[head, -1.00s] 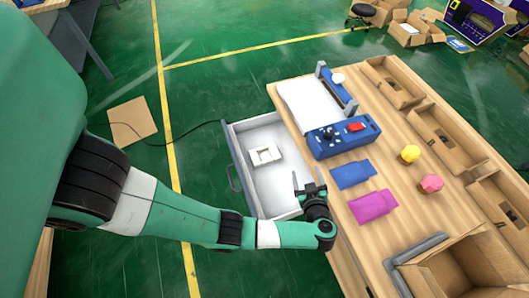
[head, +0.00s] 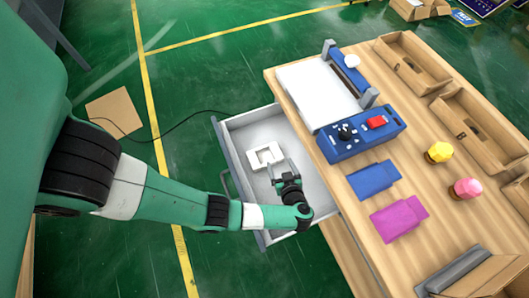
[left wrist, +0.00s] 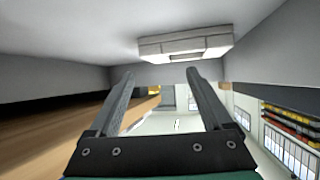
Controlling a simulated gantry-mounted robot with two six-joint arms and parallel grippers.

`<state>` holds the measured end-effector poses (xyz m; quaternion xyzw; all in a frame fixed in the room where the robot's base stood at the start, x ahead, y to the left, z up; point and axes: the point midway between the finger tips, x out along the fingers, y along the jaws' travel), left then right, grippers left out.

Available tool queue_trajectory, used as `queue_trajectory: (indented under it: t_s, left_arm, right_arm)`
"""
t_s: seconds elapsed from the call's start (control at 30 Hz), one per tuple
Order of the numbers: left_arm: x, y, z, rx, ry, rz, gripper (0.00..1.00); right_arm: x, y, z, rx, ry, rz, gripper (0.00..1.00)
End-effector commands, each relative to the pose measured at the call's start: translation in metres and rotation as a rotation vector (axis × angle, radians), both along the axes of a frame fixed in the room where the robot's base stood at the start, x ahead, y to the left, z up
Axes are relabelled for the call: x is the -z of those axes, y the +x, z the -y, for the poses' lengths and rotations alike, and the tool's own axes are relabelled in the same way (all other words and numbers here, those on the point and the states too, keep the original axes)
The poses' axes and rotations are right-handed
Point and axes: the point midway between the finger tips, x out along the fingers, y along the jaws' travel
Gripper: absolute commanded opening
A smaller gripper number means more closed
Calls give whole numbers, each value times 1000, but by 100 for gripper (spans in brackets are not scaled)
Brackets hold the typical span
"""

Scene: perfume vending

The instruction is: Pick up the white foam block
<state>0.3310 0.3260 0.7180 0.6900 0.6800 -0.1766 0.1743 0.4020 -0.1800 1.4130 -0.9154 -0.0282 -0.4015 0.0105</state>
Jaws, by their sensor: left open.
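The white foam block (head: 264,155) lies flat in the open drawer (head: 262,118) at the left side of the wooden table. It has a recess in its middle. My left gripper (head: 284,169) is inside the drawer area, just below and right of the block in the head view, apart from it or nearly so. In the left wrist view the block (left wrist: 187,44) shows beyond the two parted fingertips (left wrist: 160,75), with nothing between them. My right gripper is not in view.
The table (head: 300,100) holds a blue control box (head: 360,134), blue (head: 374,180) and magenta (head: 399,217) pouches, and yellow (head: 439,151) and pink (head: 466,190) bottles. Cardboard boxes (head: 412,62) line the right side. The drawer walls surround the block.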

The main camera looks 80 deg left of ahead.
Motion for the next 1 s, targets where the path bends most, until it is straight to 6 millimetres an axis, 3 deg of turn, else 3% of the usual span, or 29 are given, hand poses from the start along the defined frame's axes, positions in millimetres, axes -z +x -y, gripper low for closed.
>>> queue_trajectory:
  t_s: [0.23, 0.43, 0.6, 0.8, 1.0]
  left_arm:
    - [10, 1, -15, -1, 0, 0, 84]
    - [33, 6, -41, -4, 1, 1, 84]
    - [36, 6, -57, 0, 1, -1, 84]
    - [34, 7, -57, 2, 1, -1, 84]
    - [34, 7, -57, 2, 1, -1, 48]
  right_arm:
    - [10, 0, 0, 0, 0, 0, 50]
    - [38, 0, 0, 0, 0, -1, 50]
    - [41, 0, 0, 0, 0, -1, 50]
    - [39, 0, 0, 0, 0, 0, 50]
    - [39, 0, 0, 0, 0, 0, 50]
